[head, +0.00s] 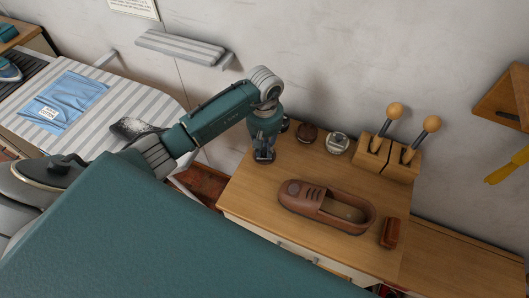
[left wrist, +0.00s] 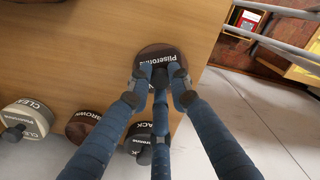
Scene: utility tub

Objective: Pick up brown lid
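A round brown lid (left wrist: 163,54) with white lettering lies below the fingers of my left gripper (left wrist: 160,85) in the left wrist view. The fingertips are close together over the lid's middle and hide it. I cannot tell whether they grip it or whether the lid touches the table. In the head view my left gripper (head: 264,156) points down at the left part of the wooden tabletop. A tin labelled BROWN (left wrist: 84,126) stands apart, between the CLEAR tin (left wrist: 30,116) and the partly hidden BLACK tin (left wrist: 135,142). My right gripper is not in view.
A brown shoe (head: 325,207) and a brush (head: 390,233) are on the wooden table (head: 265,200). A wooden holder with two round-topped handles (head: 387,158) stands at the back right. A striped ironing board (head: 85,100) is left of the table. The wall is close behind.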

